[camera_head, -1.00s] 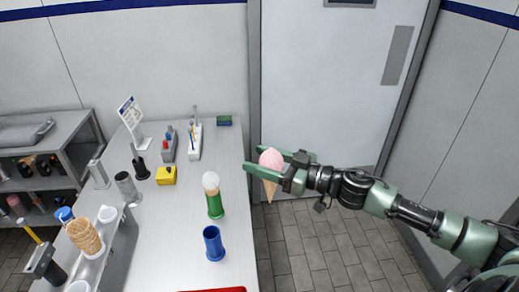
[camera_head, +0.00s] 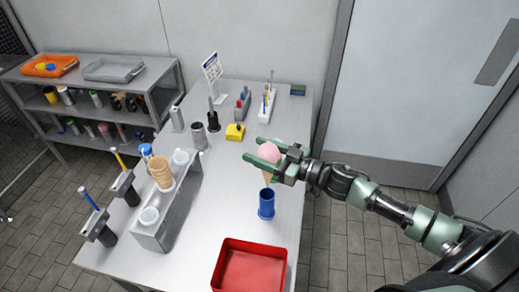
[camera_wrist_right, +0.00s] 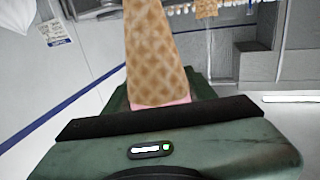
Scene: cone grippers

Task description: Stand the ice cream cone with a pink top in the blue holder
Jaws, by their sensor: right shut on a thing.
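The ice cream cone with a pink top (camera_head: 268,152) is upright, tip down, in my right gripper (camera_head: 262,156), which is shut on it. In the right wrist view its waffle cone (camera_wrist_right: 155,50) fills the upper middle, with a sliver of pink at the gripper. The blue holder (camera_head: 266,206) stands on the table just below the cone in the head view. The cone's tip shows close to the holder's rim; I cannot tell whether it is over it or behind it. My left gripper is not in view.
A red tray (camera_head: 250,268) lies at the table's front. A metal rack (camera_head: 186,207) with stacked waffle cones stands at left.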

